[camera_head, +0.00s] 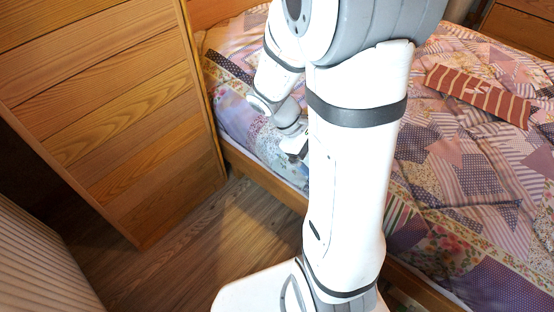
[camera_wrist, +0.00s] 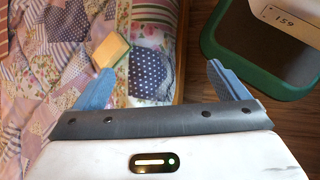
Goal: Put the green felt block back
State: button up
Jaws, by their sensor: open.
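In the wrist view a small block (camera_wrist: 112,50) with a tan-yellow top and a thin green side edge lies on the patchwork quilt, near the bed's edge. My gripper (camera_wrist: 162,68) is open, with its two blue fingers wide apart and nothing between them. The block is just beyond the left fingertip, outside the middle of the gap. I cannot tell how high the fingers are above the quilt. In the head view my gripper (camera_head: 295,146) is over the near-left edge of the bed, partly behind my arm. The block is not visible there.
The quilt-covered bed (camera_head: 460,170) has a wooden side rail (camera_head: 262,178). A red-brown striped cloth (camera_head: 480,92) lies on it. A wooden cabinet (camera_head: 120,110) stands at left. A strip of wooden floor (camera_head: 165,255) lies clear between cabinet and bed.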

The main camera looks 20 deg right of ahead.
jog(key=s+a+r+m+t+y, duration=0.2)
jog(key=a+r+m+y, duration=0.1)
jog(key=a, duration=0.3)
jog(key=s+a+r+m+t+y, duration=0.1)
jog(key=a+r+m+t+y, duration=0.2)
jog(key=a, duration=0.4)
jog(key=shift+s+r, duration=0.4)
jog(key=shift+r, duration=0.3)
